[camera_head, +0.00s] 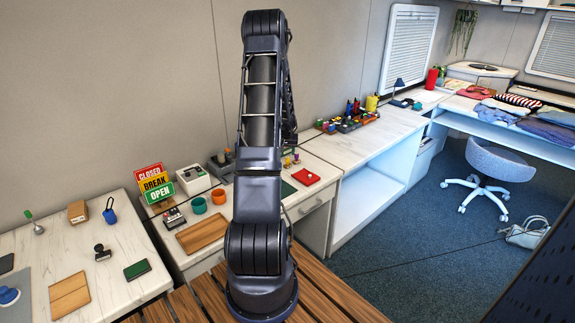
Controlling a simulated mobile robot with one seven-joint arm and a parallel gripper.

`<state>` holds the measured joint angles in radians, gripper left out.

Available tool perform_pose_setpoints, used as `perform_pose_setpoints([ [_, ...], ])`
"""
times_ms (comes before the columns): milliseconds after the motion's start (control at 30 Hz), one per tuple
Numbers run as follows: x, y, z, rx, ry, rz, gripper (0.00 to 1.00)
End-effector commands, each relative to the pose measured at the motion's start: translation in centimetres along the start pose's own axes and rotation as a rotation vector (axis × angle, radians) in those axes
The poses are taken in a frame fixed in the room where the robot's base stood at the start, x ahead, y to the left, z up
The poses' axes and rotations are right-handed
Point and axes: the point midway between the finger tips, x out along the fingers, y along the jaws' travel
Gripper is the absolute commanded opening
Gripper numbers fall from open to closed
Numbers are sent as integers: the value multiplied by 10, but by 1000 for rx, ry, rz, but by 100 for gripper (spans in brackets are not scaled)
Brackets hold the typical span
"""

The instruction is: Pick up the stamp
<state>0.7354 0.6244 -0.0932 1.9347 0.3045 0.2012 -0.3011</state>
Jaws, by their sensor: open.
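A small black stamp (102,253) with an upright handle stands on the white marble-look table (40,260) at the lower left. A dark green flat pad, perhaps an ink pad (137,269), lies to its right and nearer. A blue knobbed object (8,296), which may be another stamp, is at the left edge. My dark arm rises in the middle of the view and folds back behind itself, well to the right of the stamp. My gripper does not show; the arm's far end is hidden behind its links.
A brown board (69,296), blue tag (110,211) and tan block (77,211) lie around the stamp. Right of that table, another counter holds a tray (202,233), cups and signs (154,184). Slatted wood (340,298) lies under my arm; a chair (495,162) stands at right.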

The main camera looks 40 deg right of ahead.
Motion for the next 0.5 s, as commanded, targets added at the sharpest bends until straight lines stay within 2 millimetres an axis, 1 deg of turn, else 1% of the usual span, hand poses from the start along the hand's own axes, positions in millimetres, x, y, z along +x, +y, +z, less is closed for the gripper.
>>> perform_pose_setpoints([
  [33,7,0,0,0,-1,0,48],
  [133,17,0,-1,0,1,0,48],
  [367,25,0,-1,-1,1,0,48],
  [500,35,1,-1,0,-1,0,48],
])
